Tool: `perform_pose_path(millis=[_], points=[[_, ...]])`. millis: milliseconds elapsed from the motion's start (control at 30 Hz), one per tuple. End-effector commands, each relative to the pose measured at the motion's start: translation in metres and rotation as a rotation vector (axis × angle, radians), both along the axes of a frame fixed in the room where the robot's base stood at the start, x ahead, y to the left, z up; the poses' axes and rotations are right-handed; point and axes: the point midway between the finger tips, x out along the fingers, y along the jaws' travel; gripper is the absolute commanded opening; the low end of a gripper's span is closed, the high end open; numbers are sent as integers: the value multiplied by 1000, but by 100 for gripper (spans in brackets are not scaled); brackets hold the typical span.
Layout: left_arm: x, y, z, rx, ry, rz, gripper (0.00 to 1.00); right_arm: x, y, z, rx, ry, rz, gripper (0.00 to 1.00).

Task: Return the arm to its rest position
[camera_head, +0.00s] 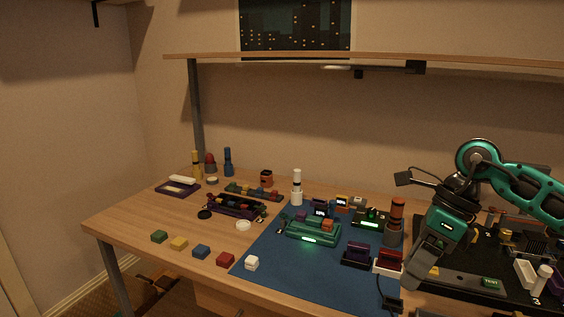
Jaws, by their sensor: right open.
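My right arm (530,197) is teal and black and comes in from the right edge. Its gripper (415,280) points down over the right part of the blue mat (275,272), close to a white-and-red block holder (388,263). The gripper is open, with nothing visible between its fingers; its fingertips overlap the holder's right side in this view, and I cannot tell whether they touch. My left gripper is not in view.
The wooden desk (130,225) carries several coloured cubes along its front edge, including a red cube (225,259). A green-lit teal device (313,231) sits on the mat. A black tray (460,293) lies at right. A shelf (300,59) spans above.

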Motion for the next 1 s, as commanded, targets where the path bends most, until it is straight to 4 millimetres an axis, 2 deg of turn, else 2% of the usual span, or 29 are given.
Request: perform_pose_path(millis=[33, 133, 200, 300, 400, 467, 600, 667, 733, 867, 967, 1000], points=[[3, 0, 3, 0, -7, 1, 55, -5, 28, -11, 100, 25, 12, 64], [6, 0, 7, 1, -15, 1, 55, -15, 84, -22, 330, 78, -2, 64], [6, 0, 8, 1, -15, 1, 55, -23, 123, -24, 510, 133, -38, 64], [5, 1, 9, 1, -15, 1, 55, -33, 167, -19, 770, 232, -134, 64], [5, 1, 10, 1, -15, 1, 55, -36, 197, -10, 1018, 349, -279, 64], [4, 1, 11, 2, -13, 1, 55, -35, 207, -5, 1156, 427, -388, 64], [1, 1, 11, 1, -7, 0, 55, -23, 209, -6, 1440, 627, -705, 64], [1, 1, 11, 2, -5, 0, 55, -16, 201, -14, 1541, 718, -865, 64], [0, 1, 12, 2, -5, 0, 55, -10, 189, -32, 1640, 824, -1073, 64], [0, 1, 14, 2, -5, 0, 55, -10, 157, -84, 1762, 1024, -1502, 64], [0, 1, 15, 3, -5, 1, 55, -27, 130, -138, 1794, 1175, -1865, 64], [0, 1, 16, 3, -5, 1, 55, -39, 121, -161, 1788, 1230, -2015, 64]])
